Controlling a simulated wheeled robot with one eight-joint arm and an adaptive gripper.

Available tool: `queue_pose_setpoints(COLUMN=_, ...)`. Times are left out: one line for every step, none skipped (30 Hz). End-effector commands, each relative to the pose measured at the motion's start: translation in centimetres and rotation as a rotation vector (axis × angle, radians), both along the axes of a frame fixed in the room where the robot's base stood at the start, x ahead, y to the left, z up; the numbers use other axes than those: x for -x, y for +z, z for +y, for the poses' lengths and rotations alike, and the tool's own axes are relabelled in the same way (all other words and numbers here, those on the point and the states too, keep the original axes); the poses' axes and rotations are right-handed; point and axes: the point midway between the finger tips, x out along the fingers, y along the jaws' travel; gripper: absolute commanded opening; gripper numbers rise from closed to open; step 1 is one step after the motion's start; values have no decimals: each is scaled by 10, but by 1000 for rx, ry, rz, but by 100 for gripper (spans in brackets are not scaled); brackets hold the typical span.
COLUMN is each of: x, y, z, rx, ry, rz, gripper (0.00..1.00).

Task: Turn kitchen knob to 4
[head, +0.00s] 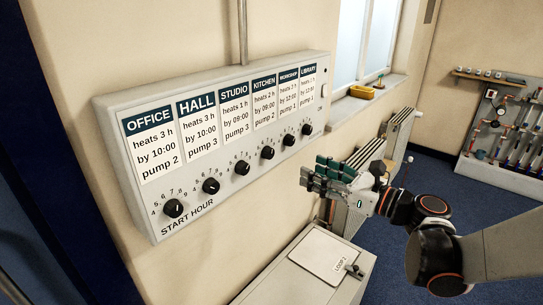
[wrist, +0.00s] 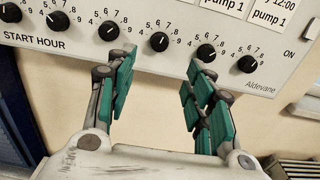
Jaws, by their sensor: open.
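The grey control panel (head: 120,120) on the wall has a row of black knobs under room labels. The kitchen knob (head: 267,153) is the fourth from the left, below the KITCHEN label (head: 264,84). In the wrist view the kitchen knob (wrist: 159,41) lies just beyond and between my open fingers, apart from them. Its white pointer mark is small; I cannot tell its exact number. My gripper (head: 316,176) is open and empty, in front of the panel and to the right of the knob in the head view; it also shows in the wrist view (wrist: 160,66).
Close neighbours are the studio knob (wrist: 109,31) and workshop knob (wrist: 206,53). A radiator (head: 398,130) and window sill (head: 362,108) are to the right.

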Motion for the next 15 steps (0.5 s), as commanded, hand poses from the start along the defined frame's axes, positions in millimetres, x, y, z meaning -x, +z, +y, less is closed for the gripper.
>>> queue_pose_setpoints(x=-4, y=0, z=6, rx=1, ry=4, rz=0, gripper=48)
queue_pose_setpoints(x=-7, y=-1, z=9, rx=1, ry=4, rz=0, gripper=48)
queue_pose_setpoints(x=-11, y=-1, z=14, rx=2, ry=5, rz=-1, gripper=48)
queue_pose_setpoints(x=-15, y=-1, z=18, rx=2, ry=5, rz=-1, gripper=48)
queue_pose_setpoints(x=-19, y=-1, z=22, rx=2, ry=5, rz=-1, gripper=48)
queue_pose_setpoints(x=-25, y=-1, z=28, rx=3, ry=6, rz=-1, gripper=48)
queue_pose_setpoints(x=-29, y=-1, z=32, rx=4, ry=5, rz=-1, gripper=48)
queue_pose_setpoints(x=-33, y=-1, z=37, rx=4, ry=6, rz=-1, gripper=48)
queue_pose_setpoints(x=-39, y=-1, z=42, rx=4, ry=5, rz=-1, gripper=48)
queue_pose_setpoints(x=-43, y=-1, z=46, rx=4, ry=5, rz=-1, gripper=48)
queue_pose_setpoints(x=-48, y=-1, z=50, rx=4, ry=5, rz=-1, gripper=48)
queue_pose_setpoints(x=-53, y=-1, z=56, rx=4, ry=5, rz=-1, gripper=48)
queue_pose_setpoints(x=-57, y=-2, z=60, rx=4, ry=5, rz=-1, gripper=48)
queue_pose_setpoints(x=-61, y=-2, z=64, rx=4, ry=4, rz=-1, gripper=48)
queue_pose_setpoints(x=-66, y=-1, z=68, rx=4, ry=4, rz=-1, gripper=48)
